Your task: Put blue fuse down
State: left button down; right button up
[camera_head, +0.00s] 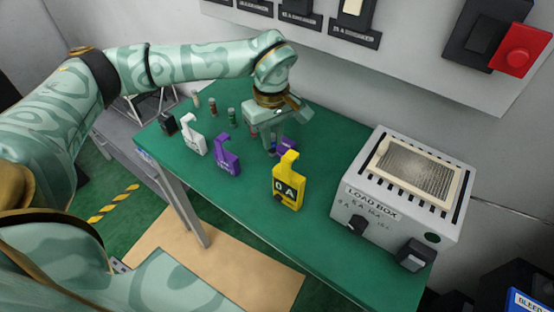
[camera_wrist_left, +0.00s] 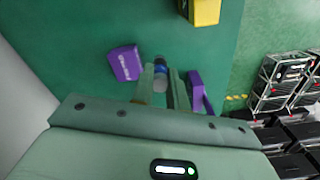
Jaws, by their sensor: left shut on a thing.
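My left gripper (camera_head: 271,143) is over the green table, behind the yellow "0 A" tag block. In the left wrist view its fingers (camera_wrist_left: 162,88) are shut on the blue fuse (camera_wrist_left: 160,68), a small cylinder with a blue band and a pale end. The fuse's end points down toward the green surface. I cannot tell whether it touches the table. The fingers hide most of the fuse in the head view. My right gripper is not in view.
The yellow block (camera_head: 289,183) and a purple block (camera_head: 287,146) are close to the gripper. Another purple block (camera_head: 228,157) and a white one (camera_head: 193,135) stand left. Small fuses (camera_head: 231,117) stand behind them. The load box (camera_head: 400,195) is at right. Front-middle table is clear.

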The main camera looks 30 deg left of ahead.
aim_at(272, 155)
pick_arm(q)
notch_tip(272, 155, down, 3)
jog(key=shift+s+r, duration=0.1)
jog(key=shift+r, duration=0.05)
notch_tip(272, 155, down, 4)
jog(key=shift+b, duration=0.75)
jog(key=shift+r, duration=0.1)
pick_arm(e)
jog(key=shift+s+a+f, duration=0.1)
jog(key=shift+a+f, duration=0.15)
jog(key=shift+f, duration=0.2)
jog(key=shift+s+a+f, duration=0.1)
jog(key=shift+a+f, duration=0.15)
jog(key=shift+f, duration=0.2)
pick_arm(q)
jog(key=c, duration=1.4)
grip_release()
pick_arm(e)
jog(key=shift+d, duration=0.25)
